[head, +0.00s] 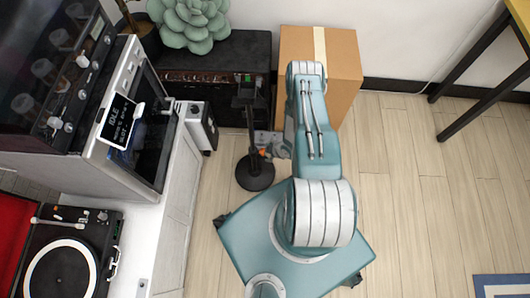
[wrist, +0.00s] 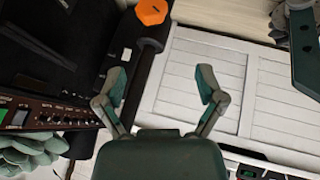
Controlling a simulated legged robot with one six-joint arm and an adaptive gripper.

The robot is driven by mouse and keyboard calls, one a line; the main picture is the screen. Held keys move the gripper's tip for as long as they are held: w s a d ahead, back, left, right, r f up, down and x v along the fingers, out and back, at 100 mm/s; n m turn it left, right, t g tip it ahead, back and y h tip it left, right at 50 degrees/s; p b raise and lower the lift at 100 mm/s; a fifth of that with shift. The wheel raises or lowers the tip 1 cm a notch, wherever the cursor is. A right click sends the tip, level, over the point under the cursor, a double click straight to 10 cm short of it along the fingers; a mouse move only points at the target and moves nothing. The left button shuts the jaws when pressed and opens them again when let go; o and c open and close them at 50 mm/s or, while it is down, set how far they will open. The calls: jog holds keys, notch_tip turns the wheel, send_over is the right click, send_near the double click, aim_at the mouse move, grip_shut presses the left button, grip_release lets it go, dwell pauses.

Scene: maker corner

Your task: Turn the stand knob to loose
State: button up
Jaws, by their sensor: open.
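The stand (head: 256,174) has a round black base on the floor and a dark upright pole, left of my arm in the head view. Its orange knob (head: 262,152) is small there, close beside my gripper (head: 270,142). In the wrist view the orange knob (wrist: 152,12) is a faceted cap at the top edge, beyond the fingertips. My gripper (wrist: 161,82) has its two fingers spread wide, with nothing held between them. The knob is apart from both fingers. The knob's setting cannot be read.
A dark amplifier (head: 215,78) with a plant (head: 190,22) on top stands behind the stand. A cardboard box (head: 343,68) is beyond my arm. A white cabinet (head: 176,215) with a turntable (head: 62,268) is at left.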

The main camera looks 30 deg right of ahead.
aim_at(263, 152)
jog(key=shift+g, duration=0.9)
jog(key=w+f, duration=0.1)
jog(key=f, duration=0.2)
jog(key=w+f, duration=0.2)
jog(key=f, duration=0.1)
jog(key=w+f, duration=0.1)
jog(key=f, duration=0.2)
jog(key=shift+w, duration=0.25)
jog(key=shift+d, duration=0.1)
jog(key=c, duration=1.2)
